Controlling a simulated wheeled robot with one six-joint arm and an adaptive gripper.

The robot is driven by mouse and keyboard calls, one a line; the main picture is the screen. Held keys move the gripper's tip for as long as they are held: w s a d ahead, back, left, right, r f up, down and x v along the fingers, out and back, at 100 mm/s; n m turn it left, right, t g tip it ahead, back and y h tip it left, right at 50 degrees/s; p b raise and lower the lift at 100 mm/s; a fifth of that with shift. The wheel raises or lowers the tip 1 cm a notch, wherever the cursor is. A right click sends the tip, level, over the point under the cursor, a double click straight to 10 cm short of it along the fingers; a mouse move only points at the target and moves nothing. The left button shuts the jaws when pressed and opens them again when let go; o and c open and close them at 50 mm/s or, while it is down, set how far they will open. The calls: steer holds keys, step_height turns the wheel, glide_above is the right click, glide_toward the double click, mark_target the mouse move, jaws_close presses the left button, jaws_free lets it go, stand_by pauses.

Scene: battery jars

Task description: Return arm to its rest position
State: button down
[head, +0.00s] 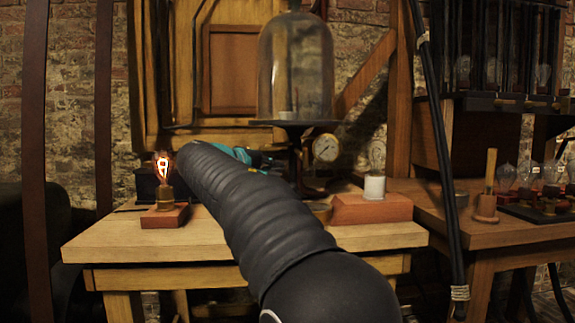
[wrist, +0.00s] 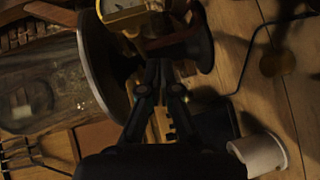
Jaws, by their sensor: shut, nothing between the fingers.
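My arm crosses the head view from the bottom right up toward the bench, covering part of the wooden table (head: 100,243). In the head view the gripper end is mostly hidden behind my own arm. In the wrist view my gripper (wrist: 161,75) is shut, its two dark fingers together with nothing between them. Ahead of the fingers is a brass-cased gauge (wrist: 122,8), close to the dark round plate of the bell jar stand (wrist: 97,75). A white cylinder (wrist: 260,153) lies to the lower right of the fingers in that view.
A lit bulb (head: 163,168) stands on a reddish block at the table's left. The glass bell jar (head: 295,65) stands behind my arm, with a dial gauge (head: 326,148) beside it. A white cylinder (head: 374,189) sits on a block. Several bulbs and jars fill the right bench (head: 455,232).

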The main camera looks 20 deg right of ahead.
steer(key=s+f+v, duration=0.1)
steer(key=v, duration=0.8)
steer(key=s+d+f+y, duration=0.1)
steer(key=s, duration=0.1)
steer(key=s+d+f+y+p, duration=0.1)
steer(key=s+f, duration=0.1)
steer(key=s+d+f+g+y+p, duration=0.1)
steer(key=s+f, duration=0.1)
steer(key=shift+s+d+f, duration=0.15)
steer(key=shift+s+d, duration=0.05)
steer(key=shift+s, duration=0.15)
steer(key=s+a+f+m+y+p, duration=0.2)
steer(key=s+f+y, duration=0.3)
steer(key=s+f, duration=0.5)
steer(key=s+a+f+m+g+y+p, duration=0.1)
steer(key=s+a+f+m+y+p, duration=0.1)
steer(key=s+f, duration=0.8)
steer(key=s+a+y+p, duration=0.1)
steer(key=s+a+y, duration=0.1)
steer(key=s, duration=0.4)
steer(key=shift+a+f+g+y+p, duration=0.2)
steer(key=shift+f+g+y+p, duration=0.1)
steer(key=shift+y, duration=0.6)
steer(key=shift+d, duration=0.1)
